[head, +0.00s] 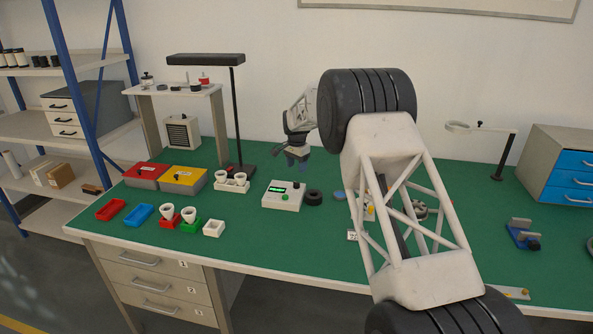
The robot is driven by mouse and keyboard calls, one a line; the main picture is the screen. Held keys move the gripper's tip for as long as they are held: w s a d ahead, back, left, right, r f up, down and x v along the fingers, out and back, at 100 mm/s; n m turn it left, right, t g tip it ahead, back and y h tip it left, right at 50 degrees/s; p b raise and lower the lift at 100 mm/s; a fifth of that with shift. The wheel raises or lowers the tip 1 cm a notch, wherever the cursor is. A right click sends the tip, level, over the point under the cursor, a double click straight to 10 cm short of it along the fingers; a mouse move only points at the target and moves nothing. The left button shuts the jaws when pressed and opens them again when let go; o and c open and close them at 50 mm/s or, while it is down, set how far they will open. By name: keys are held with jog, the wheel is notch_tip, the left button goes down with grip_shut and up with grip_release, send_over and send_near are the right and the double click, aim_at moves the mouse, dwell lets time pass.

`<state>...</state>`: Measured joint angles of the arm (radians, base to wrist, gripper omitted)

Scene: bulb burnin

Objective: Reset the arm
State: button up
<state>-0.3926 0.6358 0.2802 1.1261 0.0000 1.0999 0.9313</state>
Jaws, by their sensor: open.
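My gripper (297,158) hangs above the back middle of the green bench, fingers pointing down. It is open, with nothing seen between the fingers. It is behind and slightly right of a white tester box (283,196) with a lit green display. My own arm reaches in from the lower right and hides part of the bench. One white bulb (167,213) stands in a red holder and another (189,215) in a green holder. A white double holder (231,184) carries two more bulbs at the lamp's foot.
A white square holder (214,229), a red tray (111,209) and a blue tray (138,216) lie front left. Red (146,176) and yellow (183,181) boxes stand behind. A tall black lamp (237,120) rises left of my gripper. A blue-drawer cabinet (560,165) stands right.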

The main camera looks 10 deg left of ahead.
jog(key=shift+r, duration=0.15)
jog(key=shift+s+d+r, duration=0.15)
jog(key=shift+d+r, duration=0.1)
jog(key=s+d+r+n, duration=0.1)
jog(key=s+d+r, duration=1.1)
jog(key=d+r, duration=0.3)
jog(key=s+d+r+n+t, duration=0.1)
jog(key=s+d+r, duration=0.45)
jog(key=s, duration=0.35)
jog(key=s+d+r+n, duration=0.1)
jog(key=s+d+r, duration=0.3)
jog(key=s+d, duration=0.4)
jog(key=s+d+n+t, duration=0.1)
jog(key=s+d, duration=0.3)
jog(key=s, duration=0.7)
jog(key=s+d+n, duration=0.1)
jog(key=s+d, duration=0.3)
jog(key=s, duration=0.7)
jog(key=s+d+f, duration=0.2)
jog(key=s+f, duration=0.1)
jog(key=s, duration=0.6)
jog(key=s+d+f+n, duration=0.1)
jog(key=s+d+f, duration=0.1)
jog(key=s, duration=0.7)
jog(key=shift+s+d+f+t, duration=0.3)
jog(key=shift+s+f, duration=0.05)
jog(key=shift+f, duration=0.15)
